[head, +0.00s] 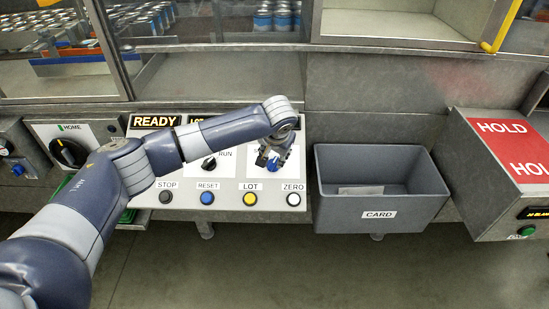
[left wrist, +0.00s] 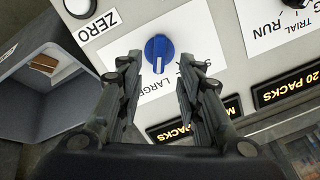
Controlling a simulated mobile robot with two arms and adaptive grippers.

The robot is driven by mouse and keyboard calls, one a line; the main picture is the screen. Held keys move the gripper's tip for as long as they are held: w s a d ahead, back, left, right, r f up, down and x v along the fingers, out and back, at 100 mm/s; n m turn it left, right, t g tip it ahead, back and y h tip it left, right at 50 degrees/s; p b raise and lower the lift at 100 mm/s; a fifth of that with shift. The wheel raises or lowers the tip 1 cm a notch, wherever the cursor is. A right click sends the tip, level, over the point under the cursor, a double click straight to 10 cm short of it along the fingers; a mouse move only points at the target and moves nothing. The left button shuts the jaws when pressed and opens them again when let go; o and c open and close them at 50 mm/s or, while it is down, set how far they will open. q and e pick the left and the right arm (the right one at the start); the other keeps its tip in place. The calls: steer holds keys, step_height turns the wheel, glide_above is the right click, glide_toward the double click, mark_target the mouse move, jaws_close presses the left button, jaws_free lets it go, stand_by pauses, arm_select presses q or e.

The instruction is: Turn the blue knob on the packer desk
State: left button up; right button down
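The packer desk (head: 229,186) is a light panel with labelled buttons and knobs. The blue knob (left wrist: 159,54) is round with a white pointer line, on a white label reading LARGE. In the head view the blue knob (head: 273,164) is partly covered by my left gripper (head: 274,156). In the left wrist view my left gripper (left wrist: 157,72) is open, its two fingers apart with the knob visible between and beyond their tips. I cannot tell whether they touch the knob. My right gripper is not in view.
A black knob (head: 209,163) marked RUN sits left of the blue one. Below is a row of buttons: STOP (head: 166,197), RESET (head: 207,197), LOT (head: 250,198), ZERO (head: 293,199). A grey CARD bin (head: 420,212) stands right of the desk, beside a red HOLD panel (head: 510,150).

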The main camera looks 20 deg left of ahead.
mark_target(275, 161)
arm_select(q)
steer(key=shift+x, duration=2.4)
jaws_close()
